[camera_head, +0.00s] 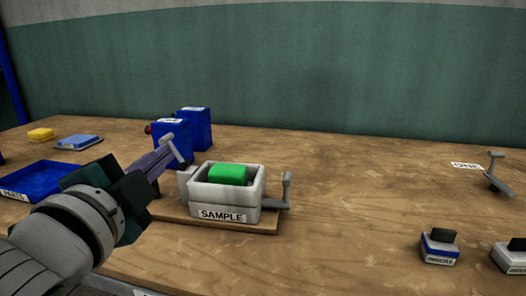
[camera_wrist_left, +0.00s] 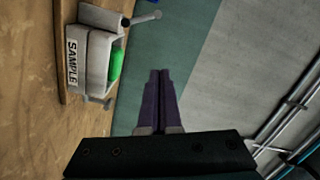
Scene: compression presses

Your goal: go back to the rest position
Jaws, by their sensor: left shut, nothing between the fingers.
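My left gripper (camera_head: 166,158) reaches in from the left in the head view. Its purple fingers are shut with nothing between them, and they appear in front of a small grey lever left of the sample box. In the left wrist view the shut fingers (camera_wrist_left: 160,95) stand in front of the wall, with clear space around their tips. The grey box labelled SAMPLE (camera_head: 227,195) stands on a wooden board and holds a green block (camera_head: 228,174). The box also shows in the left wrist view (camera_wrist_left: 90,60). My right gripper is not in view.
Two blue boxes (camera_head: 196,128) stand behind the sample box. A blue tray (camera_head: 40,178), a yellow block (camera_head: 41,134) and a blue-grey pad (camera_head: 79,141) lie at left. An INSERT block (camera_head: 440,247) and a lever (camera_head: 496,175) are at right. The table's middle right is clear.

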